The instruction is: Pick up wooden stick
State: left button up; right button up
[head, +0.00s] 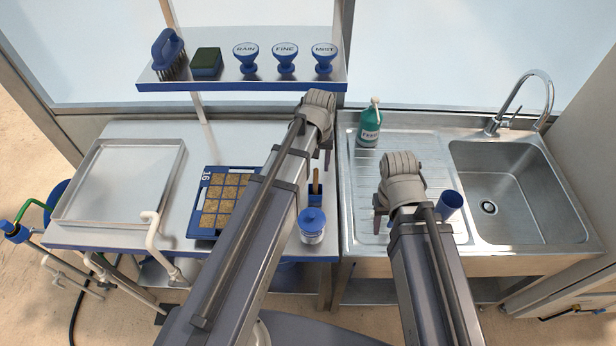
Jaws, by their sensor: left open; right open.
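The wooden stick (315,178) stands upright in a small blue holder (316,197) at the right end of the left bench. Only its upper part shows. My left gripper (326,152) is open, beyond the stick and near the gap between bench and sink counter; its arm covers much of the bench. My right gripper (378,221) is open and empty over the ribbed drainboard, right of the stick. Both grippers are apart from the stick, and their fingers are partly hidden by my own arms.
A lidded jar (312,228) stands just in front of the holder. A seed tray (194,228) and metal tray (65,207) lie left. A green bottle (369,128), blue cup (451,203) and sink (500,190) are right. A shelf (220,80) hangs behind.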

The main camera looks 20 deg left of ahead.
aim_at(316, 180)
pick_arm(q)
jog(key=shift+w+a+r, duration=0.1)
jog(key=shift+w+a, duration=0.05)
jog(key=shift+a, duration=0.1)
jog(key=shift+f+b, duration=1.3)
jog(key=shift+f, duration=0.05)
jog(key=shift+f, duration=0.1)
notch_tip(316, 180, down, 5)
jog(key=b, duration=0.5)
jog(key=shift+d, duration=0.15)
grip_shut()
